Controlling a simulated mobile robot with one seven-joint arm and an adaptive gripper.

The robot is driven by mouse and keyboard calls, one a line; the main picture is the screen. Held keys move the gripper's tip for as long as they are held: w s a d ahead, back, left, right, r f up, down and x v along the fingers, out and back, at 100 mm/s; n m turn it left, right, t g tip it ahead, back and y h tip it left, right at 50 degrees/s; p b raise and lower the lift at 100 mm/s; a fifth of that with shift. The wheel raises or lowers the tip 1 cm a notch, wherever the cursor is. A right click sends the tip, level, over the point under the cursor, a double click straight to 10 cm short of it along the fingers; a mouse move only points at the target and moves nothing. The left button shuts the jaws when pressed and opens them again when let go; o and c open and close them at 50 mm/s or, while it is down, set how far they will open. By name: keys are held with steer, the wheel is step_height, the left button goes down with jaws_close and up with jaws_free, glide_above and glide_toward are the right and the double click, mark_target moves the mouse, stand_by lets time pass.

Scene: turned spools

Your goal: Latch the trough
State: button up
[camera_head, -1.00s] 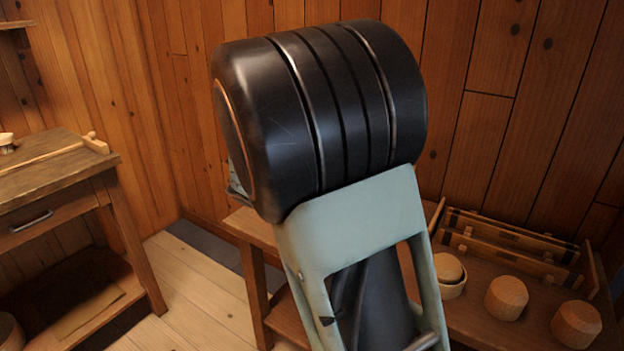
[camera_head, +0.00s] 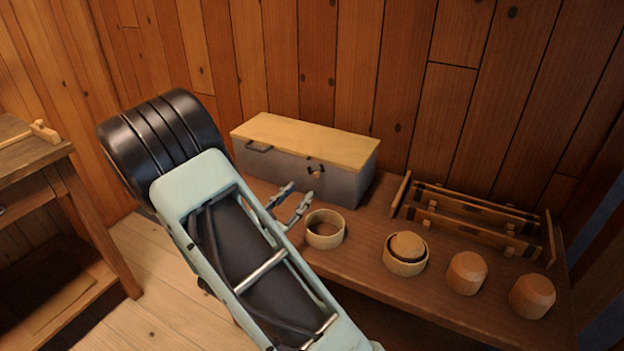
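The likely trough is a long grey box (camera_head: 285,178) with a pale wooden lid (camera_head: 305,140), standing at the back of the bench against the wall. Its lid lies flat on top. A dark handle (camera_head: 259,148) is at the left of its front. A small dark and brass latch (camera_head: 316,170) is at the right of its front; its exact setting is too small to tell. My gripper (camera_head: 297,193) is in front of and below the latch, apparently short of it. Its two fingers are spread with nothing between them.
On the bench (camera_head: 372,270) stand an empty round wooden cup (camera_head: 324,230), a cup (camera_head: 404,263) with a rounded wooden piece in it, and two wooden domes (camera_head: 466,272) (camera_head: 532,296). A wooden rack (camera_head: 475,220) lies behind them. Another table (camera_head: 50,165) is at left.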

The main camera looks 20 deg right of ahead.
mark_target(315, 176)
steer(key=x, duration=0.8)
steer(key=shift+b, duration=0.4)
jaws_close()
